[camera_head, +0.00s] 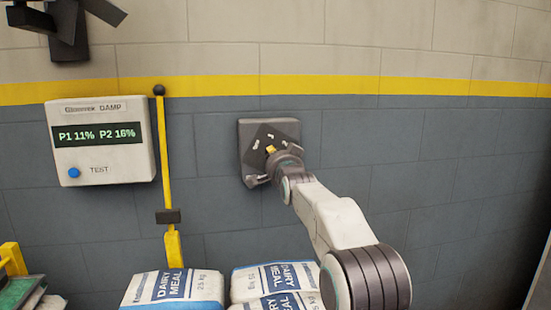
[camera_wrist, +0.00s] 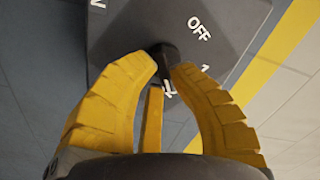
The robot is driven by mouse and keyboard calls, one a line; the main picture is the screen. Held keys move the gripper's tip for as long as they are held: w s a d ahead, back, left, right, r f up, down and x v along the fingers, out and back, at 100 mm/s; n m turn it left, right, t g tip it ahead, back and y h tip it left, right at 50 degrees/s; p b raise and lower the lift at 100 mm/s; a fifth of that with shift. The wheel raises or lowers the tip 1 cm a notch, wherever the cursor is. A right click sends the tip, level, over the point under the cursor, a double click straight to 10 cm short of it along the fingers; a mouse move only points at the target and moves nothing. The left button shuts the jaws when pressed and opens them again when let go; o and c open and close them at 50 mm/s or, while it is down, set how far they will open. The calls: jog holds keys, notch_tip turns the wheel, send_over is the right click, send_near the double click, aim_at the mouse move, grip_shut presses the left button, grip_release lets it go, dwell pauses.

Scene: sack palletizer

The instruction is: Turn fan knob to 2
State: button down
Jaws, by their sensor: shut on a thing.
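The fan knob (camera_wrist: 165,58) is a small dark knob on a dark grey wall box (camera_head: 252,124). The box also shows in the wrist view (camera_wrist: 140,22), with a white OFF label (camera_wrist: 199,28) and a partly covered 1 (camera_wrist: 205,69). Another label at the top left is cut off. My gripper (camera_head: 270,152) is at the box face, and in the wrist view its yellow fingers (camera_wrist: 166,70) are shut on the knob from both sides. A white mark (camera_wrist: 168,89) shows between the fingers; I cannot tell whether it is a label or pointer. The knob's exact setting is unclear.
A white damp meter (camera_head: 100,165) with a blue button hangs on the wall at left. A yellow lever (camera_head: 165,140) stands beside it. Dairy meal sacks (camera_head: 172,289) lie below, left of my arm. The wall right of the box is clear.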

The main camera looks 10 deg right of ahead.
jog(key=shift+r, duration=0.2)
dwell(0.4)
jog(key=c, duration=1.6)
grip_release()
jog(key=o, duration=0.5)
jog(key=shift+w+f, duration=0.1)
jog(key=shift+f, duration=0.1)
jog(key=s, duration=1.2)
